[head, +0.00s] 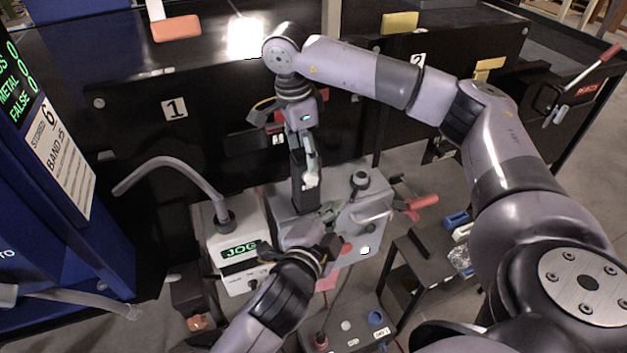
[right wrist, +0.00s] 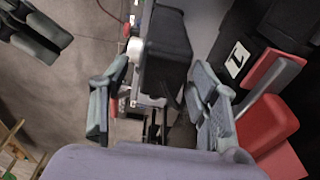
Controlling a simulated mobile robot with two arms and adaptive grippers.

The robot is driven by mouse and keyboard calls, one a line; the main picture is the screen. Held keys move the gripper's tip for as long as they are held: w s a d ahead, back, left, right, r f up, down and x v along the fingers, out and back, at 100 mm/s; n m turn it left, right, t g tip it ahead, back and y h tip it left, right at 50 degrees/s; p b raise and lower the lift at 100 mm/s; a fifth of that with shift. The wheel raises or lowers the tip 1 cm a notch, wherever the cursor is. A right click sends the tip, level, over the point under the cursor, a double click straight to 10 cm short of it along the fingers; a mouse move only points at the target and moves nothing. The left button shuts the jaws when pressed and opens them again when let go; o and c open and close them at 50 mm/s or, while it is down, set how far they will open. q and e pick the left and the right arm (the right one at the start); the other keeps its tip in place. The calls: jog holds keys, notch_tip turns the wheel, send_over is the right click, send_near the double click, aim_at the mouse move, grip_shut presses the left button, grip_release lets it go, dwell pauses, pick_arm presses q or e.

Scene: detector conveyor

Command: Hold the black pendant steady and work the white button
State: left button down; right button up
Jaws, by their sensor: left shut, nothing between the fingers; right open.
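The black pendant (head: 299,192) stands upright at the grey control box in the head view. My right gripper (head: 306,150) is above the pendant, pointing down. In the right wrist view its fingers (right wrist: 158,100) are open, one on each side of the pendant, with gaps visible. My left gripper (head: 330,212) is shut and empty, low to the right of the pendant; its tips show in the right wrist view (right wrist: 38,35).
A white unit reading JOG (head: 240,250) with a bent grey tube stands to the left. The black conveyor wall (head: 220,105) is close behind.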

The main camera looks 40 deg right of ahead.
notch_tip(320, 180, up, 12)
jog(key=a, duration=0.1)
jog(key=shift+w+a, duration=0.15)
jog(key=shift+a, duration=0.05)
